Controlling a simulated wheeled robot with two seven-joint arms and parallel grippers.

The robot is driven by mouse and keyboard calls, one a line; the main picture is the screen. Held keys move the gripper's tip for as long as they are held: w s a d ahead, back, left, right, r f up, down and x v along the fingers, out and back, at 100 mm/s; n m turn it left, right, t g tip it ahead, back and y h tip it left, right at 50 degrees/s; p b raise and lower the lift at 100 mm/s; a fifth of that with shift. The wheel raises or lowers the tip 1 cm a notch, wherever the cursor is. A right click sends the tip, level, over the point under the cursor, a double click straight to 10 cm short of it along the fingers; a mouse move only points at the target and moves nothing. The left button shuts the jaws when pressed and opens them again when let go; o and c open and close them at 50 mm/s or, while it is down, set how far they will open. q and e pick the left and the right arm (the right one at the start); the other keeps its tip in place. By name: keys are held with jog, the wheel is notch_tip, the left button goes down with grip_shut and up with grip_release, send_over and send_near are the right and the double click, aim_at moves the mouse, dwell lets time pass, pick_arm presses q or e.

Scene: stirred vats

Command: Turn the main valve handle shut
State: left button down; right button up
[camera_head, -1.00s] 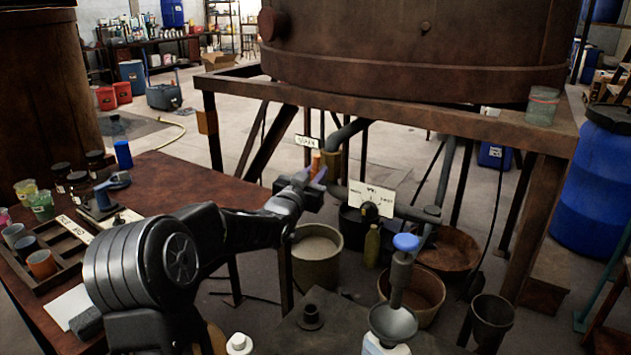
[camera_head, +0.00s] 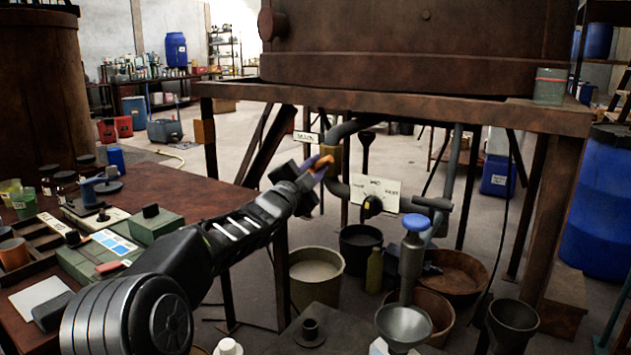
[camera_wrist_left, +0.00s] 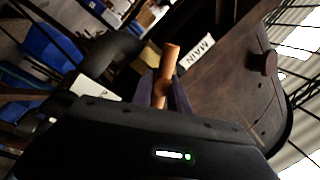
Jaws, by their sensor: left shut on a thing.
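The main valve handle (camera_head: 326,160) is a short orange bar at the pipe under the big rusty vat. A small white sign (camera_head: 306,137) stands just left above it; in the left wrist view the sign (camera_wrist_left: 196,52) reads MAIN. My left gripper (camera_head: 314,170) is at the handle, its purple fingers shut on it. In the left wrist view the orange handle (camera_wrist_left: 168,65) sticks out between the fingers. The brassy valve body (camera_head: 333,155) is partly hidden behind the gripper. My right gripper is not in view.
The vat's steel frame (camera_head: 400,108) spans above the valve. A white dial plate (camera_head: 376,190) stands to the right. Buckets (camera_head: 316,270) and a funnel (camera_head: 404,325) are below. A cluttered table (camera_head: 160,190) lies left, under my left arm.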

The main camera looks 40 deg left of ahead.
pick_arm(q)
jog(key=m+b, duration=0.1)
jog(key=m, duration=0.2)
jog(key=shift+f+h, duration=0.2)
jog(key=shift+h, duration=0.1)
jog(key=shift+r+m+t+h+b, duration=0.15)
jog(key=shift+m+h+b, duration=0.25)
jog(key=shift+m, duration=0.75)
jog(key=shift+f+m+t+h+b, duration=0.15)
jog(key=shift+m+h+b, duration=0.25)
jog(key=shift+m, duration=0.75)
jog(key=shift+r, duration=0.15)
jog(key=c, duration=1.3)
grip_release()
jog(key=shift+s, duration=0.1)
jog(key=v, duration=0.7)
jog(key=shift+s, duration=0.3)
